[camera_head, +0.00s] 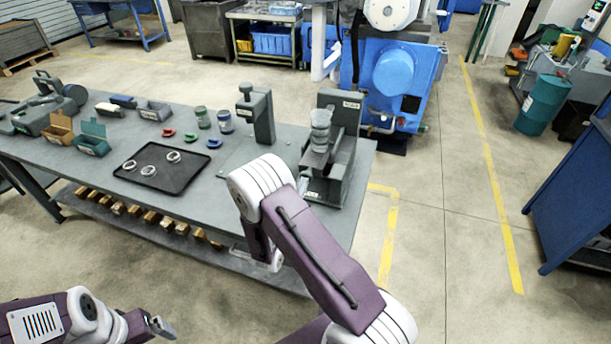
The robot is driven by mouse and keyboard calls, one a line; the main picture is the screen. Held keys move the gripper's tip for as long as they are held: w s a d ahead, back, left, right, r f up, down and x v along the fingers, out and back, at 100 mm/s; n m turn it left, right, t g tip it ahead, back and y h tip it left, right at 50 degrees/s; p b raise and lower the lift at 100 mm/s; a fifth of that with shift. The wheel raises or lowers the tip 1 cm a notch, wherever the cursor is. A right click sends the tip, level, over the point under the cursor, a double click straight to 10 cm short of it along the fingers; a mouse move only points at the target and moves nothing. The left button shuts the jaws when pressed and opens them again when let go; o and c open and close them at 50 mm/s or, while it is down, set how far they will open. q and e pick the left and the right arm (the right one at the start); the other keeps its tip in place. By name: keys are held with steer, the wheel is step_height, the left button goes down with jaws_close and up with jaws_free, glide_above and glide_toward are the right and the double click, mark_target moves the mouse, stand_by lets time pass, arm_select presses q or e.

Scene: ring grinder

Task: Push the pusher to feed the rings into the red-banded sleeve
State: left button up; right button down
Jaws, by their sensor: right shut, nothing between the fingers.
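A dark grey machine (347,135) with a label stands at the right end of the workbench. A stacked light-grey round part (320,128) sits upright on its front; I cannot tell whether this is the pusher. No red-banded sleeve can be made out. Three pale rings (148,171) lie apart on a black tray (180,187). My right arm rises in front of the bench and hides most of my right gripper (303,185), which appears low beside the machine's base, shut and empty. My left gripper (160,326) is at the lower left, away from the bench; its opening is unclear.
A second grey press (256,115) stands left of the machine. Two jars (202,117), small red, green and blue pieces (190,137), and open boxes (92,139) occupy the bench's left and back. A blue machine (390,75) stands behind. Floor right of the bench is clear.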

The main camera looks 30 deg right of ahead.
mark_target(308, 170)
steer(key=shift+b+x, duration=0.4)
steer(key=shift+x, duration=2.6)
steer(key=shift+r, duration=0.1)
steer(key=v, duration=0.6)
steer(key=shift+s+a+f, duration=0.15)
steer(key=shift+f, duration=0.05)
steer(key=v, duration=0.5)
